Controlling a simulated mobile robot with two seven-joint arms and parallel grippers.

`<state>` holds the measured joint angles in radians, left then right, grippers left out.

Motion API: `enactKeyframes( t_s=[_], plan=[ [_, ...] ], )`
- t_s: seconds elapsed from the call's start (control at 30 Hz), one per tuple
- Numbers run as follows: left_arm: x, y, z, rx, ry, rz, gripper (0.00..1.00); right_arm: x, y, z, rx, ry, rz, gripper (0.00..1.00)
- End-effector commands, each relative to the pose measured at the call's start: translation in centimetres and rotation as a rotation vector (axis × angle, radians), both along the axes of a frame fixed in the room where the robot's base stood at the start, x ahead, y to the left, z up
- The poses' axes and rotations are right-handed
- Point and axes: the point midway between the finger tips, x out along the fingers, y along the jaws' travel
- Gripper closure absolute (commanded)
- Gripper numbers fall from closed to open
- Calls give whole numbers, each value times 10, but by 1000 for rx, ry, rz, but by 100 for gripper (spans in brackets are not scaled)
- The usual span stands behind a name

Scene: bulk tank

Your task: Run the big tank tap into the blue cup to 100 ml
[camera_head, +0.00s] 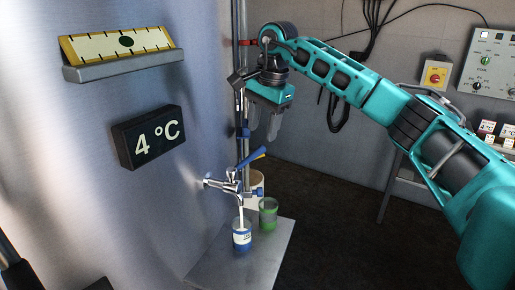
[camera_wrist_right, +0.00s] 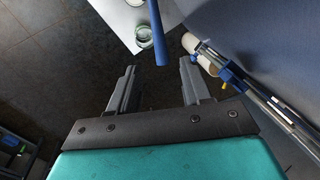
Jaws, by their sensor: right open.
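The tank tap (camera_head: 231,187) sticks out of the steel tank wall. Its blue lever (camera_head: 250,159) slants up to the right. A thin white stream (camera_head: 241,215) shows between the spout and the blue cup (camera_head: 241,238), which stands upright below it. The level in the cup is too small to read. My right gripper (camera_head: 263,133) is open and empty, pointing down just above the lever. In the right wrist view the lever (camera_wrist_right: 158,30) lies in line with the gap between the open fingers (camera_wrist_right: 159,67). My left gripper cannot be made out.
A green cup (camera_head: 268,214) stands behind and right of the blue cup on the pale metal stand (camera_head: 262,262). A cream container (camera_head: 256,181) is behind the tap. A "4 °C" display (camera_head: 148,137) and a yellow gauge (camera_head: 117,43) are on the tank wall. Vertical pipes run beside the gripper.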

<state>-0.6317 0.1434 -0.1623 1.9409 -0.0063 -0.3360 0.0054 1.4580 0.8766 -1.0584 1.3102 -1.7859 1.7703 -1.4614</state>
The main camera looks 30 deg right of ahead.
Motion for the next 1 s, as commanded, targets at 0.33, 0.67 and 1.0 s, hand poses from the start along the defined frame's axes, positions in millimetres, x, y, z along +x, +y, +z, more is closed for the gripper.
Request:
enactKeyframes(
  t_s=[0.33,0.67,1.0],
  plan=[
    [0,-1,-2,0,1,-1,57,11,3,-57,1,0,0,52],
    [5,-1,1,-1,-10,-1,57,13,4,-67,1,-2,0,52],
    [6,-1,2,0,-12,-1,57,13,4,-66,2,-1,0,74]
  ],
)
